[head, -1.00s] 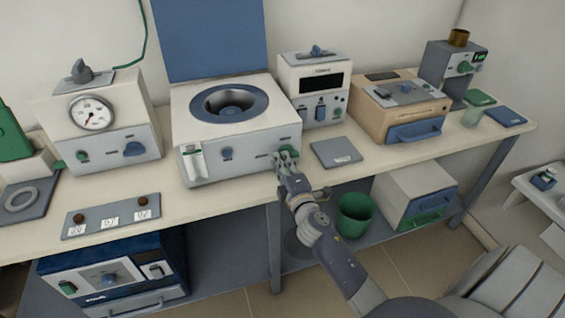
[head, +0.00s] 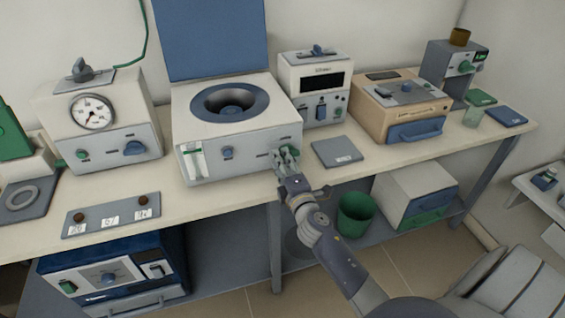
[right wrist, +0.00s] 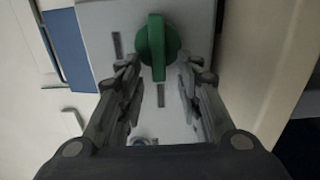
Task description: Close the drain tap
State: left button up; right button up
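The green knob (right wrist: 157,45), which I take to be the drain tap, sits on the light grey front panel of the white machine with a round opening (head: 185,112). Its long handle points down in the right wrist view, towards a dark label. In the head view the green knob (head: 294,149) is at the panel's right end, partly hidden by my right gripper (head: 286,156). In the right wrist view my right gripper (right wrist: 160,75) is open, with one finger on each side of the handle. I cannot tell whether they touch it. My left gripper is not in view.
A grey flat pad (head: 336,152) lies on the bench right of the machine. A white device with a dark display (head: 300,72) stands behind it. A green bin (head: 356,214) stands below. The bench front (head: 232,203) is clear before the machine.

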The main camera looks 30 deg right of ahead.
jog(key=v, duration=1.2)
dwell(0.6)
jog(key=s+a+f+m+g+y, duration=0.1)
jog(key=s+a+f+m+g, duration=0.15)
jog(key=f, duration=0.85)
jog(key=s+a+f+m+g+y, duration=0.1)
jog(key=s+a+f+g, duration=0.15)
jog(key=f, duration=0.85)
jog(key=s+a+f+m+g+y, duration=0.15)
jog(key=s+f, duration=0.25)
jog(key=f, duration=0.7)
jog(key=s+f+m+g, duration=0.2)
jog(key=s+f, duration=0.4)
jog(key=s, duration=0.4)
jog(key=s+a+f+m+g, duration=0.1)
jog(key=s+f+m+g, duration=0.2)
jog(key=s+f, duration=0.4)
jog(key=s+a+f+m+g, duration=0.1)
jog(key=s+f+m+g, duration=0.2)
jog(key=s, duration=1.2)
notch_tip(320, 180, down, 5)
jog(key=shift+a+r+g, duration=0.25)
jog(key=shift+g, duration=0.8)
